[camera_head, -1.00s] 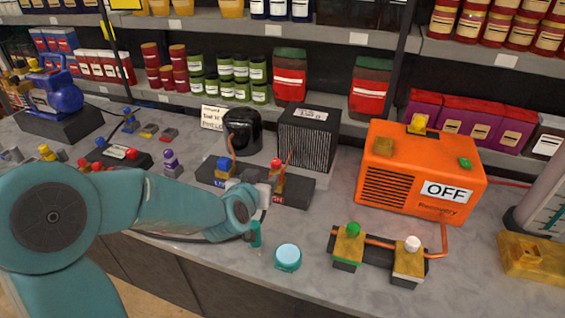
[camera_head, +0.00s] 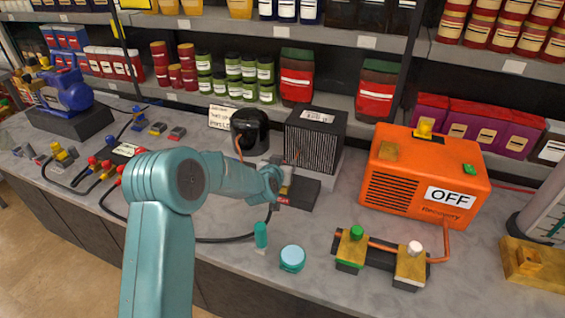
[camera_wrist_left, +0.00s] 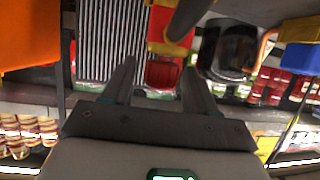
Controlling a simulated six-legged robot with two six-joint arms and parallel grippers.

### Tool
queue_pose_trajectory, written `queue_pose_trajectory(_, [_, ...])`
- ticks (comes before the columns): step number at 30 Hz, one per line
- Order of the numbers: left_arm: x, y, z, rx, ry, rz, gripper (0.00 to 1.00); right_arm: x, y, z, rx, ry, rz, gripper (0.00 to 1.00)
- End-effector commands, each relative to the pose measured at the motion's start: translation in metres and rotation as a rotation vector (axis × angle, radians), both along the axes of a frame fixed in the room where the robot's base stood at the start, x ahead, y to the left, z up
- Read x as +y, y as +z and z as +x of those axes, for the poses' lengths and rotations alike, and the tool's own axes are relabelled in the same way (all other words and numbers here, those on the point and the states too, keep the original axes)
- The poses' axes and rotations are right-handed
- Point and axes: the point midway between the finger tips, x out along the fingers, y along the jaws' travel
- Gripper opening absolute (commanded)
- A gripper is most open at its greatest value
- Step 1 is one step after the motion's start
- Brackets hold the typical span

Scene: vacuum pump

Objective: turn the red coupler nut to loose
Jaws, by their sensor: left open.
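In the left wrist view, the red coupler nut (camera_wrist_left: 162,73) shows as a red block between the two fingertips of my left gripper (camera_wrist_left: 160,68). The fingers are spread, with gaps on both sides of the red part, and hold nothing. A yellow-and-red piece lies just above it in that view. In the head view, my left arm reaches to the dark manifold block (camera_head: 303,192) in front of the ribbed box. My wrist covers most of the manifold, and the nut is hidden there. The right gripper is not in view.
The black ribbed box (camera_head: 316,140) and a black cylinder (camera_head: 250,130) stand close behind the manifold. An orange recovery machine (camera_head: 420,180) reading OFF stands right. A small green-and-yellow valve block (camera_head: 351,250), a light blue round gauge (camera_head: 292,257) and a teal cap (camera_head: 261,234) are in front.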

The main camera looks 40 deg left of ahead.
Motion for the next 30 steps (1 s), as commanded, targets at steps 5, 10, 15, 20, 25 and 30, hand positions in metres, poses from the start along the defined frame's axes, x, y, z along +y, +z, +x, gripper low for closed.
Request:
queue_pose_trajectory(5, [0.0, 0.0, 0.0, 0.0, 0.0, 0.0, 0.58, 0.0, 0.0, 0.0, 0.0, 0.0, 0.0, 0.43])
queue_pose_trajectory(10, [0.0, 0.0, 0.0, 0.0, 0.0, 0.0, 0.19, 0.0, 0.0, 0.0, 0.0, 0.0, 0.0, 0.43])
queue_pose_trajectory(15, [0.0, 0.0, 0.0, 0.0, 0.001, -0.001, 0.06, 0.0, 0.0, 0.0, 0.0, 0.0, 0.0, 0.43])
queue_pose_trajectory(20, [-0.001, 0.001, 0.0, 0.0, 0.02, 0.001, 0.06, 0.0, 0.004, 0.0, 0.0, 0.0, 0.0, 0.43])
queue_pose_trajectory(25, [-0.002, 0.003, 0.001, 0.002, 0.087, 0.0, 0.06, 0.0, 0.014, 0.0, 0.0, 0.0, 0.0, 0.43])
queue_pose_trajectory(30, [-0.002, 0.004, 0.001, 0.002, 0.21, 0.0, 0.06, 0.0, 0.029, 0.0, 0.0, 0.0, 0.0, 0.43])
